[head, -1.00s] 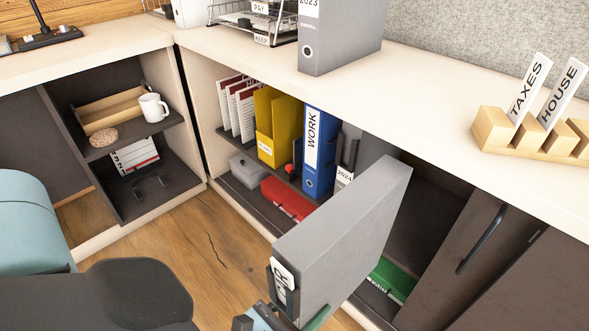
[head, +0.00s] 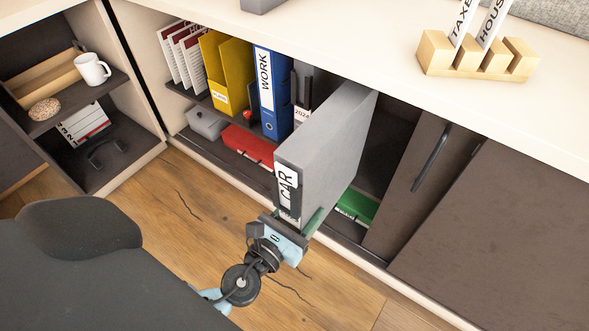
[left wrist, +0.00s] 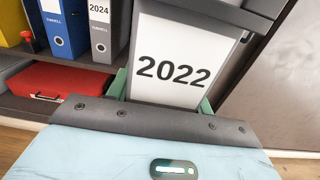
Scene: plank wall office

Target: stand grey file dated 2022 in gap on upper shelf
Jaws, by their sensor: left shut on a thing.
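The grey file (head: 335,145) is upright, its CAR label facing out of the cabinet. In the left wrist view its label reads 2022 (left wrist: 172,68). My left gripper (head: 297,226) is shut on its lower front end, with green fingers on both sides. The file's far end reaches the cabinet opening, just right of the grey 2024 file (head: 302,112); how far inside it is I cannot tell. The upper shelf (head: 229,120) also holds a blue WORK file (head: 272,95). The held file hides most of the gap. My right gripper is not in view.
Yellow holders (head: 226,72) stand left on the upper shelf. Below lie a red box (head: 247,147) and a green box (head: 356,206). A dark sliding door (head: 415,190) bounds the opening on the right. The white counter (head: 340,40) overhangs above.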

